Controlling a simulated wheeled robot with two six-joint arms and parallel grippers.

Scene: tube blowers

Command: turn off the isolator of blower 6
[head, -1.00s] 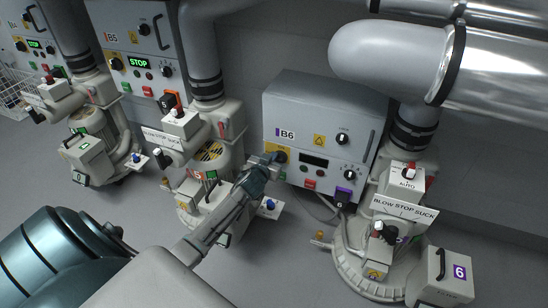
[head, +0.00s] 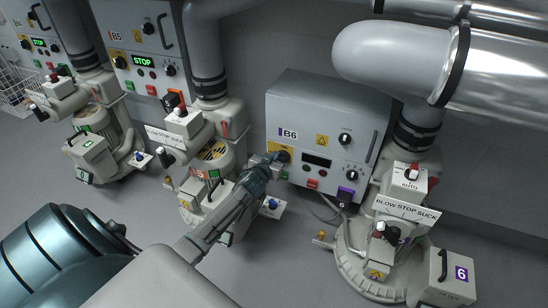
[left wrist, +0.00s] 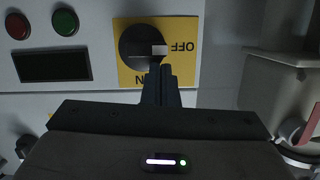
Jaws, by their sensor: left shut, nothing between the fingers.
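The blower 6 control box (head: 330,115), marked B6, stands centre right in the head view. Its isolator is a black rotary knob on a yellow plate (head: 283,157), partly hidden by my gripper. In the left wrist view the isolator knob (left wrist: 140,46) shows upside down, with its pale mark on the right, beside the word OFF; ON is at the bottom. My left gripper (head: 270,162) is shut and empty. Its fingertips (left wrist: 160,68) overlap the knob's lower right edge; I cannot tell whether they touch it. My right gripper is not in view.
The B6 display (head: 315,161) is dark; the B5 display (head: 143,61) reads STOP in green. Red and green buttons (left wrist: 64,22) sit beside the isolator. The blower 6 pump (head: 375,255) stands right, another pump (head: 215,190) left, below and behind my arm.

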